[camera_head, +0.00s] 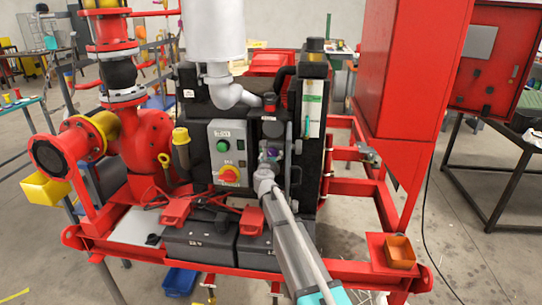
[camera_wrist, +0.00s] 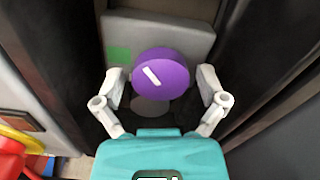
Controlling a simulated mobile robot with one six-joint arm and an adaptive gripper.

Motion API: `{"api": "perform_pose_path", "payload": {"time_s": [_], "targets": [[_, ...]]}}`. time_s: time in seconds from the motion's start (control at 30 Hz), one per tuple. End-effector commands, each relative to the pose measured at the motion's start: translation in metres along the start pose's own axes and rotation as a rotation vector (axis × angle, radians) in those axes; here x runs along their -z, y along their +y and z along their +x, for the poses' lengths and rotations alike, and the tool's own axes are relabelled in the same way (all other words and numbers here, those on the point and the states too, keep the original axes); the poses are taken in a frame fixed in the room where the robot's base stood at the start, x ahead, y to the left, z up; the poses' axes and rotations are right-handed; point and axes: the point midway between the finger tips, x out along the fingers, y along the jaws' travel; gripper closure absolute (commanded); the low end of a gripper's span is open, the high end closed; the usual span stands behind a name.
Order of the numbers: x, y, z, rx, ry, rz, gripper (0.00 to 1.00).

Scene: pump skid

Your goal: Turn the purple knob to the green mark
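The purple knob (camera_wrist: 161,75) shows in the wrist view as a round disc with a white line on its face. The line tilts from upper left to lower right. The green mark (camera_wrist: 119,55) is a small green patch on the grey plate, left of and a little above the knob. My gripper (camera_wrist: 161,88) is open, with one finger on each side of the knob and gaps visible between them. In the head view my gripper (camera_head: 266,172) reaches the knob (camera_head: 271,153), which is small and partly hidden there.
A grey control box (camera_head: 230,153) with a green button and a red-yellow knob stands left of the purple knob. Dark walls flank the plate closely in the wrist view. Batteries (camera_head: 200,246) with red clamps lie below. A tall red cabinet (camera_head: 405,70) stands to the right.

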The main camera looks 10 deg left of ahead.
Motion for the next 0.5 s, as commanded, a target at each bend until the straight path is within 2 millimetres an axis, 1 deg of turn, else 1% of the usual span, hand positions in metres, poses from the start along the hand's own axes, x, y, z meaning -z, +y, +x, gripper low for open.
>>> {"api": "perform_pose_path", "payload": {"time_s": [0.03, 0.17, 0.2, 0.27, 0.3, 0.33, 0.5], "targets": [[0.0000, -0.0002, 0.0000, 0.000, 0.000, 0.000, 0.30], [0.0001, -0.0004, 0.0001, 0.001, 0.000, 0.000, 0.54], [0.0001, -0.0005, 0.0001, 0.001, 0.000, 0.000, 0.61], [0.0001, -0.0005, 0.0002, 0.001, 0.000, 0.000, 0.72], [0.0001, -0.0005, 0.0003, 0.001, 0.000, 0.000, 0.80], [-0.0008, 0.0035, 0.0014, 0.002, 0.000, 0.000, 0.80], [-0.0001, 0.0002, 0.0006, 0.000, 0.000, -0.008, 0.80]]}}
